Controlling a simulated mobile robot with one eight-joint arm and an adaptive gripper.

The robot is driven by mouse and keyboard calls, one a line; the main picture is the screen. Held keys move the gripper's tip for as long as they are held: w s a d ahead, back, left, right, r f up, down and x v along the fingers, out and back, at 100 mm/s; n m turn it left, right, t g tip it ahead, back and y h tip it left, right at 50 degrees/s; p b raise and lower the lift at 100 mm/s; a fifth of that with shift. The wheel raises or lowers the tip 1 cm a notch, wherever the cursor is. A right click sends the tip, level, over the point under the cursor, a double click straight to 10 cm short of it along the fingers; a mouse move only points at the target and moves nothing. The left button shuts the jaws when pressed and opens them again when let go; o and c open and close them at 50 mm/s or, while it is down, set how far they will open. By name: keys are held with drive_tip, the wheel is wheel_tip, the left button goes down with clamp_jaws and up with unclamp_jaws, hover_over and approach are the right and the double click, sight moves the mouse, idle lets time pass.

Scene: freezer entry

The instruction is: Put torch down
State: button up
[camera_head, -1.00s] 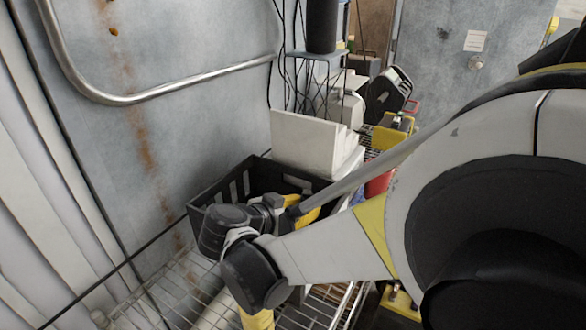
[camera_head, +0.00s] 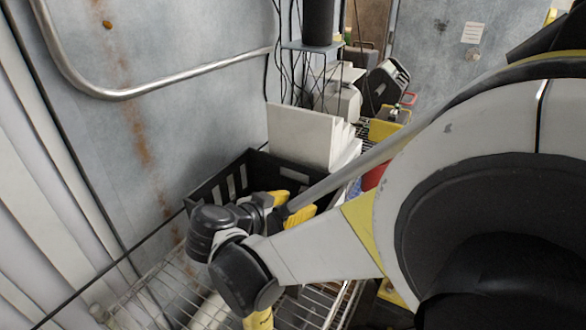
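My gripper (camera_head: 289,207) is at the end of the arm, above or partly inside the black crate (camera_head: 236,186); I cannot tell which. Yellow and dark parts show at its end, partly behind my arm link. I cannot make out its fingers well enough to tell whether they are open or shut. No torch can be told apart with certainty; it may be hidden by the gripper, the arm or the crate wall.
The crate stands on a wire rack (camera_head: 165,290) against a rusty metal wall (camera_head: 190,130). A white stepped block (camera_head: 300,137) stands just behind it. A small shelf with a dark cylinder (camera_head: 318,22) and hanging cables is above. A metal rail (camera_head: 165,88) runs along the wall.

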drive_tip(key=p+v, duration=0.2)
drive_tip(key=v, duration=0.7)
drive_tip(key=shift+s+a, duration=0.2)
drive_tip(key=shift+s, duration=0.05)
